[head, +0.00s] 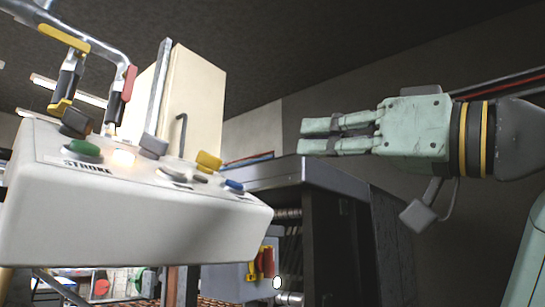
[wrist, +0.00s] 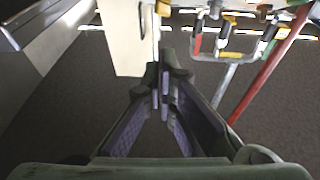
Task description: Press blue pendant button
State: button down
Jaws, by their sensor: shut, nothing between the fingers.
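The pendant (head: 130,220) is a pale control box at the left of the head view, with several buttons on its sloping top. The blue button (head: 233,186) sits near its right end. My gripper (head: 302,139) is shut and empty, to the right of the blue button and higher in the picture, clearly apart from it. Its fingers point left. In the wrist view the closed fingertips (wrist: 160,82) meet over dark floor. I cannot make out the blue button there.
A green button (head: 83,148) and a yellow button (head: 208,161) share the pendant top. Handles with red and yellow guards (head: 127,83) rise at the left. A dark cabinet (head: 330,220) stands behind, below my gripper. A cream panel (head: 195,95) stands behind the pendant.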

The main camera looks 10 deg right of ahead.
notch_tip(320, 180, up, 3)
jog(key=p, duration=0.4)
send_over(233, 186)
jog(key=s+d, duration=0.2)
jog(key=d, duration=0.2)
jog(key=f, duration=0.2)
jog(key=a+f, duration=0.1)
jog(key=shift+w+f, duration=0.15)
jog(key=shift+w, duration=0.25)
jog(key=shift+a+f, duration=0.2)
jog(key=shift+f, duration=0.2)
